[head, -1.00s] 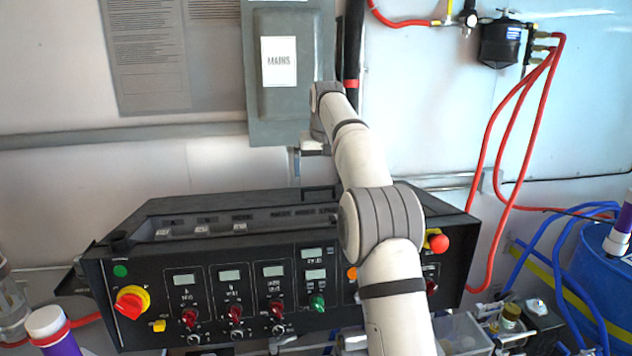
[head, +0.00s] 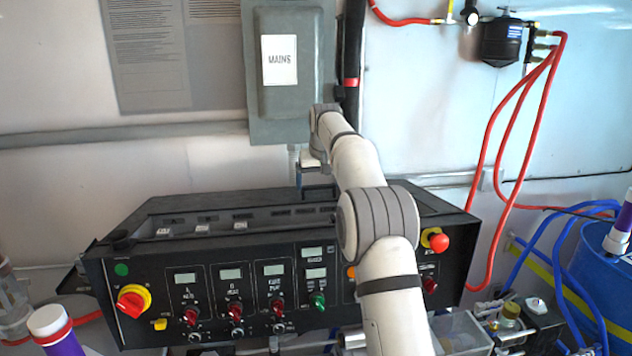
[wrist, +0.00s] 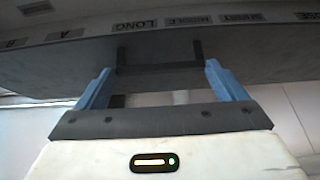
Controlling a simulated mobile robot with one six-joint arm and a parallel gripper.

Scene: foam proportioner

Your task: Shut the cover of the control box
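The control box (head: 150,285) is a wide black console with knobs and displays on its front. Its dark upper side has a row of labels and a black bar handle (head: 318,190) at the back edge, partly behind my arm. I cannot tell clearly how far the cover stands open. My gripper (head: 300,180) points down just above the handle, by the wall. In the wrist view my gripper (wrist: 158,70) has its two blue fingers apart. The black handle (wrist: 158,70) shows between and beyond them; I see no finger closed on it.
A grey MAINS box (head: 290,80) hangs on the wall above my gripper. A red button (head: 437,240) is on the console's right end. Red hoses (head: 490,150) hang to the right, near a blue drum (head: 605,265). The wall left of the MAINS box is clear below the conduit.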

